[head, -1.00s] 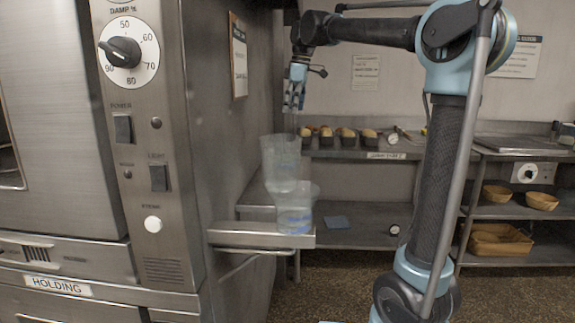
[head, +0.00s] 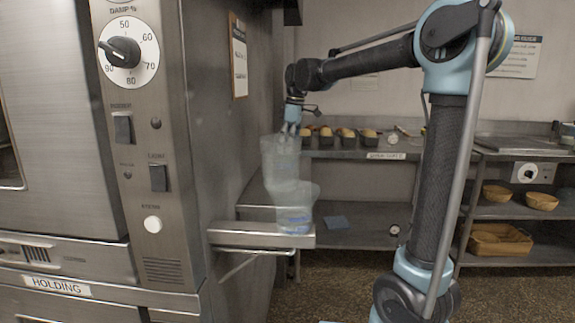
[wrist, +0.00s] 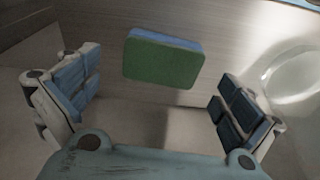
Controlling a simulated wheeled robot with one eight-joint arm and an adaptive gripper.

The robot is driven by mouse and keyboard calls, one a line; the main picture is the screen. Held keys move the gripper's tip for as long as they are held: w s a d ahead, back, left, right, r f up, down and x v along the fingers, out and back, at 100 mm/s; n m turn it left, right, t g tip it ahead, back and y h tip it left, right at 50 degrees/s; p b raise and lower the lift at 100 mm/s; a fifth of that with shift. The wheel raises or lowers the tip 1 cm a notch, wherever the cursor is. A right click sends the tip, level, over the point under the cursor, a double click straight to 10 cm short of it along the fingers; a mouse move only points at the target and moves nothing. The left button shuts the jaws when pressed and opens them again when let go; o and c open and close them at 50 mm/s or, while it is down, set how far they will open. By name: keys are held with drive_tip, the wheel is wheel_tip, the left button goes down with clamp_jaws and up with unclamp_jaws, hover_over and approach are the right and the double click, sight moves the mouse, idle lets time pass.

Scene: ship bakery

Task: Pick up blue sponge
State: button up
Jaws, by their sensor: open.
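The blue sponge (wrist: 165,58) has a green face and a blue edge. In the wrist view it is above the middle of the picture, over a brushed metal surface. My gripper (wrist: 158,95) is open, with padded fingers to the left and right of the sponge and nothing between them. The sponge lies a little beyond the fingers and I see no contact. I cannot make out the sponge there.
Clear containers (head: 294,208) stand on a narrow metal ledge (head: 260,236) beside the oven. A round clear rim (wrist: 290,76) is at the right in the wrist view. Loaf tins (head: 345,141) stand on the counter behind.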

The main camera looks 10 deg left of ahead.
drive_tip(key=shift+a+f, duration=0.2)
drive_tip(key=shift+f, duration=1.55)
drive_tip(key=c, duration=0.7)
